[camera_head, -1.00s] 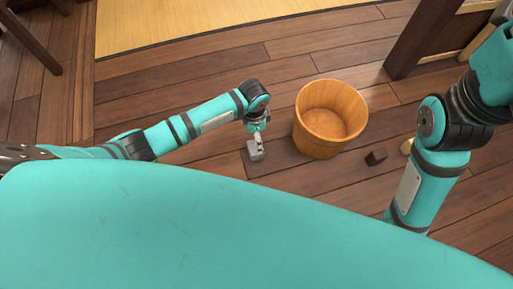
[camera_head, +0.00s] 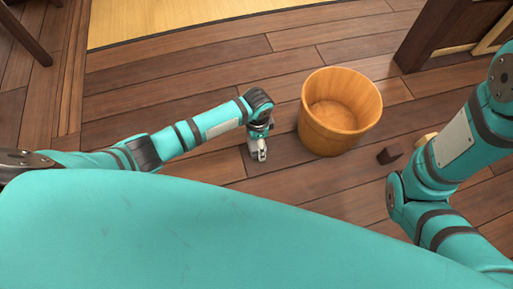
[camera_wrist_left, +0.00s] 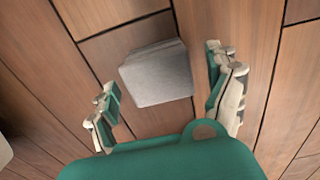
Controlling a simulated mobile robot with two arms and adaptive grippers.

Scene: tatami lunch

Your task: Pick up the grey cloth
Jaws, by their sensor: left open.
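The grey cloth (camera_wrist_left: 157,85) is a small, folded, block-like piece on the wooden floor in the left wrist view. It lies between and beyond the two fingers of my left gripper (camera_wrist_left: 160,70), with bare floor showing on both sides of it. The left gripper is open and no finger visibly touches the cloth. In the head view my left gripper (camera_head: 260,152) points down at the floor and largely hides the cloth. My right arm comes in from the right, but its gripper is outside the picture.
A wooden bucket (camera_head: 325,138) stands on the floor just right of my left gripper; it looks empty. A small dark block (camera_head: 390,155) and a partly hidden yellowish object (camera_head: 425,140) lie farther right. A dark wooden post (camera_head: 435,40) stands at the upper right. Floor left of the bucket is mostly clear.

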